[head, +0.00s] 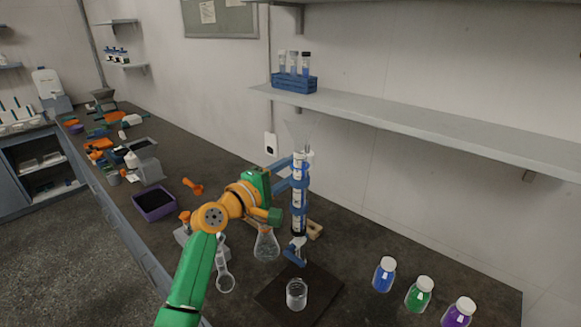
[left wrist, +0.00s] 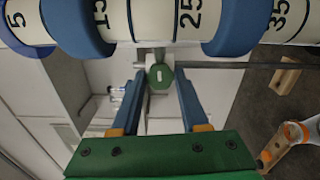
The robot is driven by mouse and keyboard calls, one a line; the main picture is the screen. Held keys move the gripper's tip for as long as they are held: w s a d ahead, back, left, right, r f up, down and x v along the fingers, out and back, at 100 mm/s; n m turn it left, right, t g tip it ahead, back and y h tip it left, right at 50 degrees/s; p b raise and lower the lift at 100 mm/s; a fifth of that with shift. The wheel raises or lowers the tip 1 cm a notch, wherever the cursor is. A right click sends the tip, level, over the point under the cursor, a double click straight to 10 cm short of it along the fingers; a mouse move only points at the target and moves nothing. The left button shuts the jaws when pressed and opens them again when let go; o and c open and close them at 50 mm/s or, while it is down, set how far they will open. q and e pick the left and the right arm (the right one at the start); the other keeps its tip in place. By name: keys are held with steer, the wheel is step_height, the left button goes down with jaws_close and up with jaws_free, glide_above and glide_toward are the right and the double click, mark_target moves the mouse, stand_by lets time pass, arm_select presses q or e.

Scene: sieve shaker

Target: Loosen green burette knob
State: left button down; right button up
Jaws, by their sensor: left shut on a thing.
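The burette (head: 298,222) stands upright over the bench, a clear tube with white scale bands and blue rings. Its scale and rings cross the top of the left wrist view (left wrist: 155,20). The green knob (left wrist: 160,77) is hexagonal and sits just below the burette in that view. My left gripper (left wrist: 157,80) has its two blue fingers on either side of the knob, shut on it. In the head view my left gripper (head: 288,174) reaches the burette from the left, and the knob is hidden there. My right gripper is not in view.
A glass beaker (head: 297,294) stands on a dark mat (head: 326,298) below the burette. A flask (head: 266,247) stands left of it. Blue (head: 384,275), green (head: 419,294) and purple (head: 458,314) bottles stand right. A shelf (head: 400,117) runs along the wall.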

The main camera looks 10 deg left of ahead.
arm_select(q)
steer(key=n, duration=0.4)
steer(key=shift+r+n+b, duration=0.15)
steer(key=shift+n+b, duration=0.15)
steer(key=shift+n, duration=0.1)
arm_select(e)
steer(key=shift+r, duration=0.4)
arm_select(q)
steer(key=c, duration=0.6)
jaws_free()
steer(key=shift+c, duration=0.2)
steer(key=shift+o, duration=1)
steer(key=shift+w, duration=0.1)
steer(key=shift+w+d, duration=0.1)
steer(key=shift+d, duration=0.05)
